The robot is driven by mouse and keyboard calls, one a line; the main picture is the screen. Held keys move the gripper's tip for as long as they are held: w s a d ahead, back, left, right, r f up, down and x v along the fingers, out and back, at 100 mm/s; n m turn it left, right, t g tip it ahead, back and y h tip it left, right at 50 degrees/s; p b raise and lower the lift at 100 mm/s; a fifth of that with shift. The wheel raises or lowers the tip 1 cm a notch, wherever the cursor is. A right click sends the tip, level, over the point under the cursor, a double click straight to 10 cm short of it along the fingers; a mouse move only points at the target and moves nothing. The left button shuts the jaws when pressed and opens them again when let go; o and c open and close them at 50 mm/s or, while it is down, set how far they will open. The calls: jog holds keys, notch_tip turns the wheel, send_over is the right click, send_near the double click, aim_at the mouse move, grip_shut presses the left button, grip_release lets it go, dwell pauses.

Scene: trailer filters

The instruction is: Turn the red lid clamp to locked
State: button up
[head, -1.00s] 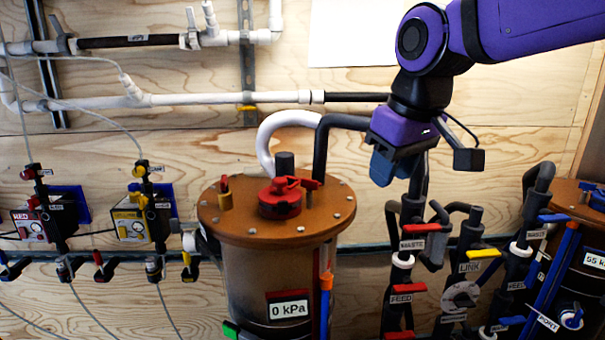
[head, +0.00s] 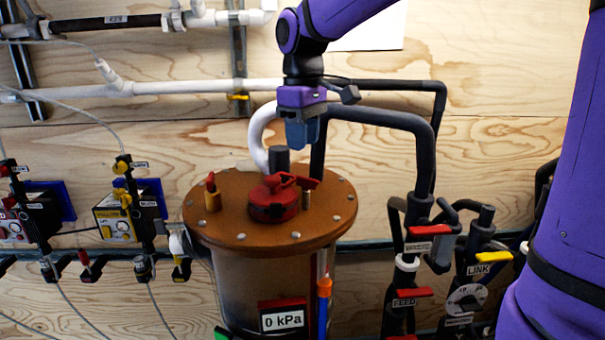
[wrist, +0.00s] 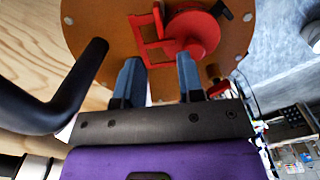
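The red lid clamp (head: 274,200) sits on top of the brown round lid (head: 232,229) of a tank, with a red handle piece reaching right toward a small post. In the wrist view the red clamp (wrist: 193,33) shows as a round red body with a red open frame on its left. My gripper (head: 302,143) is above and slightly right of the clamp, apart from it, pointing down. In the wrist view my gripper (wrist: 160,62) has its two blue-grey fingers spread, with nothing between them.
A yellow-and-red fitting (head: 212,194) stands on the lid left of the clamp. A dark pipe (head: 385,115) and a white curved hose (head: 258,138) rise behind the lid. Valves with red handles (head: 430,230) stand to the right. A display (head: 283,319) reads 0 kPa.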

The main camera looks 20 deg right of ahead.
aim_at(303, 177)
notch_tip(303, 177, down, 8)
dwell(0.4)
grip_shut()
